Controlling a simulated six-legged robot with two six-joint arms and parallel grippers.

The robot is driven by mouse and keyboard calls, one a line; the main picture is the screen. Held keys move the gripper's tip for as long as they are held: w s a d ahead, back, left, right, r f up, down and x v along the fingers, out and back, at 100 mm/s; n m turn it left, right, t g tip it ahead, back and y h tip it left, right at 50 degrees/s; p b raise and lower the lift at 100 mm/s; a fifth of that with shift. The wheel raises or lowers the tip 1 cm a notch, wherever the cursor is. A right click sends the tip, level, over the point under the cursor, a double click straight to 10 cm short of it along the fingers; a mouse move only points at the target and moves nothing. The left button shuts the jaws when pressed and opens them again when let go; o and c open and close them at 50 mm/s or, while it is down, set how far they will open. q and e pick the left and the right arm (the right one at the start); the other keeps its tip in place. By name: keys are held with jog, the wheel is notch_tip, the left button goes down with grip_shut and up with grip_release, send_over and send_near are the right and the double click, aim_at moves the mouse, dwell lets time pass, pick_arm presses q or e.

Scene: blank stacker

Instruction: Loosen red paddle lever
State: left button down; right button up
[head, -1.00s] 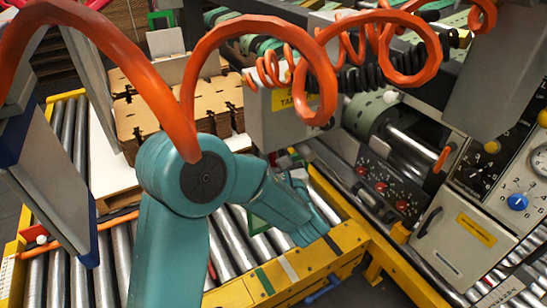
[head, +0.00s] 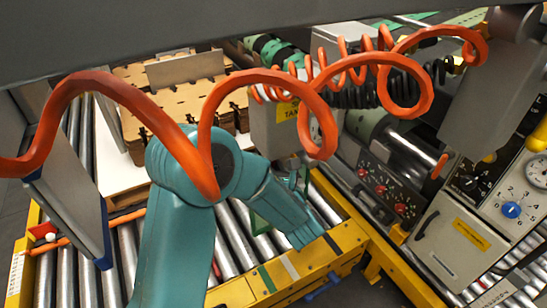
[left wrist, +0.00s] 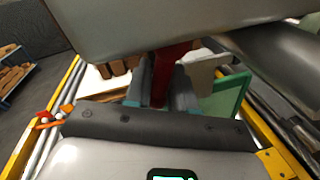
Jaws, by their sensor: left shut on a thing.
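The red paddle lever (left wrist: 169,68) shows in the left wrist view as a dark red upright piece. It stands between the two dark fingers of my left gripper (left wrist: 160,92), which is shut on it. A grey body at the top of that view covers the lever's upper part. In the head view my teal left arm reaches over the roller conveyor beside the grey machine. The gripper and lever are hard to make out there. My right gripper is in neither view.
Orange coiled hose (head: 318,120) hangs across the head view. Brown stacked blanks (head: 185,100) lie behind the arm. A yellow-edged roller conveyor (head: 300,275) runs below. A control panel (head: 510,185) with dials stands at right. A green plate (left wrist: 226,96) is close right of the gripper.

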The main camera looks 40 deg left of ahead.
pick_arm(q)
jog(key=c, duration=1.1)
grip_release()
jog(key=shift+r, duration=0.2)
jog(key=shift+f, duration=0.1)
jog(key=shift+s+d, duration=0.1)
jog(key=shift+d, duration=0.15)
jog(key=v, duration=1.5)
jog(key=shift+s+d, duration=0.2)
jog(key=shift+d, duration=0.15)
